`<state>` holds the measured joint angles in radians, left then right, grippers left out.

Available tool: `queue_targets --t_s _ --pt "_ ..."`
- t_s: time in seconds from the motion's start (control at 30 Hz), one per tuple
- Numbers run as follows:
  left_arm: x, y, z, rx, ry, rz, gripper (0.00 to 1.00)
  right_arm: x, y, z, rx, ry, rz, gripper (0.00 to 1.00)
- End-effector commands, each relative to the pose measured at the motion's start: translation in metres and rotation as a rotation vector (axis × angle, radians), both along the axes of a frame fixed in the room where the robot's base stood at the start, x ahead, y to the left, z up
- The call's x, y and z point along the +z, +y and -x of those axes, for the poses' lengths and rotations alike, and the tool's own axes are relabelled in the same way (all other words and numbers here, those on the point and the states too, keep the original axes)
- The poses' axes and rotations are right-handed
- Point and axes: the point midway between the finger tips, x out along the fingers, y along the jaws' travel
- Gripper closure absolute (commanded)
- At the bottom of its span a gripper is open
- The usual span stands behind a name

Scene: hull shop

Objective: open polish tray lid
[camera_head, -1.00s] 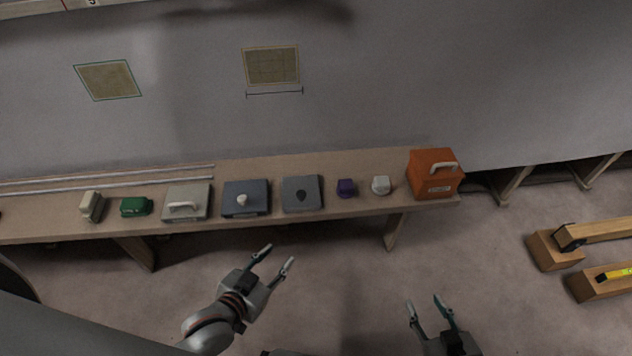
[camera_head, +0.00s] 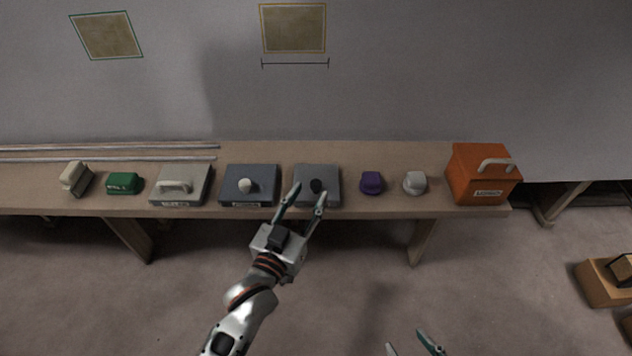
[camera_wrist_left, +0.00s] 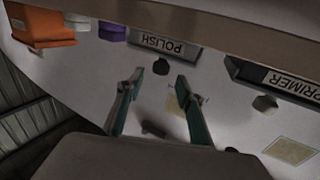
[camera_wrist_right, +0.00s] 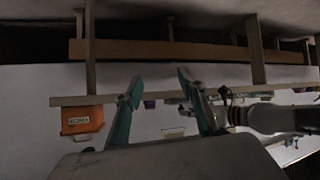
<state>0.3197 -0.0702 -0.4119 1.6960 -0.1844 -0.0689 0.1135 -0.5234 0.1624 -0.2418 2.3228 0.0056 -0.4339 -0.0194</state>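The polish tray (camera_head: 331,172) is a grey box on the bench with a flat lid and a dark knob (camera_head: 316,185). Its POLISH label (camera_wrist_left: 163,44) reads upside down in the left wrist view, where the knob (camera_wrist_left: 160,67) appears between the fingertips. The lid looks closed. My left gripper (camera_head: 308,196) is open and empty at the tray's front side, fingers pointing towards the knob; I see no contact. My right gripper (camera_head: 412,344) is open and empty, low in the head view, well in front of the bench. It also shows in the right wrist view (camera_wrist_right: 159,84).
The primer tray (camera_head: 264,174) with a pale knob stands left of the polish tray. A purple item (camera_head: 372,183), a white item (camera_head: 414,182) and an orange box (camera_head: 484,176) stand to the right. A pale grey tray (camera_head: 196,185) and a green block (camera_head: 124,183) are farther left.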

Motion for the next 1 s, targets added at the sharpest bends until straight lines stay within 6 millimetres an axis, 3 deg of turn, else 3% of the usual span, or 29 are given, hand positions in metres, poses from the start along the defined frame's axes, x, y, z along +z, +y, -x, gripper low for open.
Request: queue_targets --t_s 0.33,0.73,0.9,1.0 --pt "-0.004 -0.017 -0.041 0.000 0.005 0.001 0.64 0.002 0.010 -0.002 -0.003 -0.009 -0.038 0.60" --pt "-0.001 -0.020 -0.048 0.000 0.002 0.000 0.64 0.005 0.012 -0.004 -0.003 -0.015 -0.045 0.60" --pt "-0.001 -0.020 -0.048 0.000 0.002 0.000 1.00 0.005 0.012 -0.004 -0.003 -0.015 -0.046 0.60" --pt "-0.001 -0.020 -0.047 0.000 0.003 0.000 1.00 0.005 0.012 -0.004 -0.002 -0.015 -0.046 0.60"
